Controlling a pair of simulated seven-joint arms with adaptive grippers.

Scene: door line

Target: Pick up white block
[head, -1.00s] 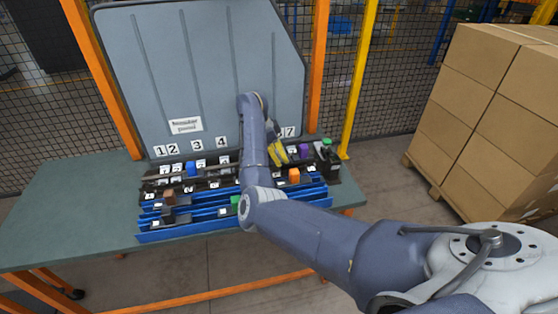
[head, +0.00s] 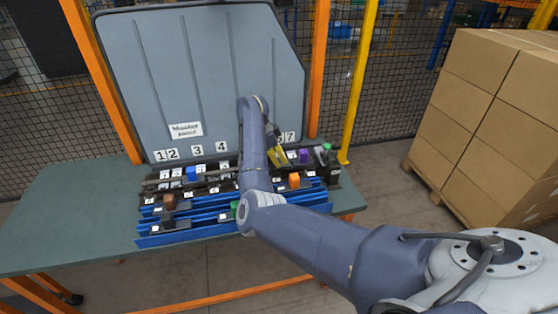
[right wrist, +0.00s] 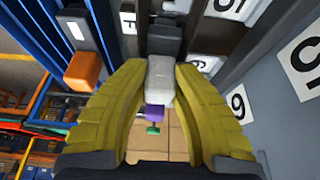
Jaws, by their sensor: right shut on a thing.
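The white block (right wrist: 160,80) shows in the right wrist view, between the two yellow fingers of my right gripper (right wrist: 161,92). The fingertips touch it on both sides, and the gripper is shut on it. A dark holder lies right beyond the block; I cannot tell whether the block is clear of it. In the head view my right gripper (head: 278,156) is over the right part of the rack, and my arm hides the block there. My left gripper is not in view.
The rack has blue rails (head: 190,235) and numbered tags. An orange block (head: 294,180) and a purple block (head: 304,155) stand near the gripper. The grey door panel (head: 200,80) rises behind. The left of the table (head: 80,210) is clear.

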